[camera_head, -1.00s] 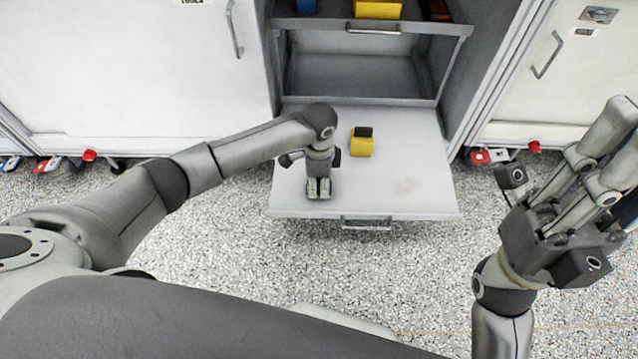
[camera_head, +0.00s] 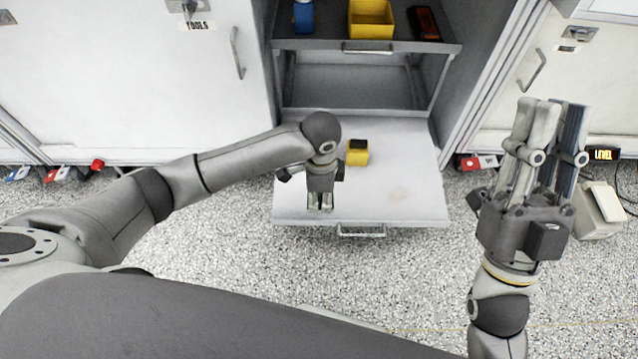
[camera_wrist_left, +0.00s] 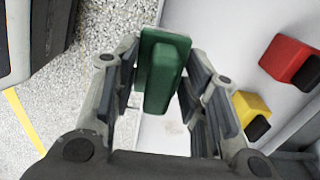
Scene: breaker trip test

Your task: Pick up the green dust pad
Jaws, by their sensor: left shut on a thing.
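The green dust pad (camera_wrist_left: 160,70) is between the fingers of my left gripper (camera_wrist_left: 160,95) in the left wrist view, with a finger against each side. In the head view my left gripper (camera_head: 320,203) points down near the front edge of the light pulled-out shelf (camera_head: 415,200). The fingers mostly hide the pad there, and I cannot tell whether it touches the shelf. My right gripper (camera_head: 553,125) is up at the right, away from the shelf, with its fingers apart and nothing visible between them.
A yellow block with a black top (camera_head: 357,157) stands on the shelf just right of my left wrist. The left wrist view also shows a red block (camera_wrist_left: 288,58). A yellow bin (camera_head: 371,28) is on the upper shelf. A handle (camera_head: 361,231) sticks out in front.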

